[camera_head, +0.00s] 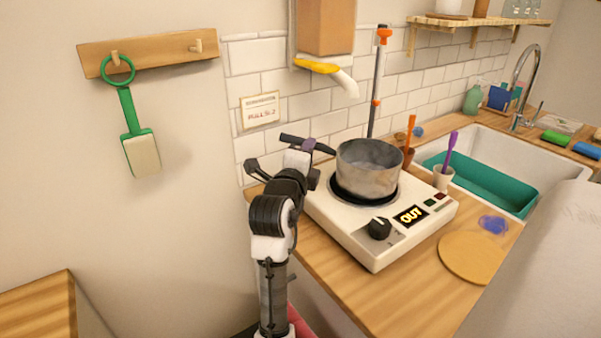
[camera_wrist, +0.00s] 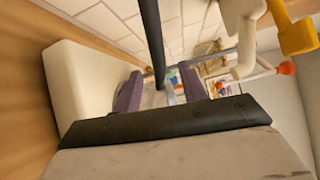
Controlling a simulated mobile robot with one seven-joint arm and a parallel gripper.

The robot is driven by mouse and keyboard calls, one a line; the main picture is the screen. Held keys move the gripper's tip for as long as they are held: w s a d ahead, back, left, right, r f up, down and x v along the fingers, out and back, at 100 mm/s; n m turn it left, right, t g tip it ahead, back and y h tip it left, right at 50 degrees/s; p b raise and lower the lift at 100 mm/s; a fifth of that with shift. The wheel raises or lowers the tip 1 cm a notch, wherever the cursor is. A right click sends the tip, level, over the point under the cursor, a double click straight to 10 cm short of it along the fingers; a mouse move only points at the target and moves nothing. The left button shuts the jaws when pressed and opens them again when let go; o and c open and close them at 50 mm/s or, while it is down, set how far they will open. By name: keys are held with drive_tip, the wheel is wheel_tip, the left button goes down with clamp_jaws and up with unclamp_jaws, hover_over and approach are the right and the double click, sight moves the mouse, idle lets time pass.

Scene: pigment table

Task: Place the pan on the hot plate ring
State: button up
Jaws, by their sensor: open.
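The grey metal pan (camera_head: 368,170) sits upright on the dark ring (camera_head: 336,190) of the white hot plate (camera_head: 340,225). Its black handle (camera_head: 291,138) points left toward the wall side. The hot plate's display reads "OUT". My gripper (camera_head: 311,162) is at the handle, left of the pan, with its purple fingers apart. In the wrist view, the open fingers (camera_wrist: 160,92) stand on either side of the black handle (camera_wrist: 151,38). I cannot tell whether a finger touches it. The hot plate's white body (camera_wrist: 82,80) shows at the left. Part of the ring is hidden under the pan.
A cup with a purple utensil (camera_head: 444,178) stands behind the hot plate, near the sink with a teal tub (camera_head: 490,188). A round wooden board (camera_head: 470,257) lies right of the hot plate. A yellow-tipped spout (camera_head: 316,66) hangs above.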

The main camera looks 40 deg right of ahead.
drive_tip(key=b+v, duration=0.1)
drive_tip(key=v, duration=0.5)
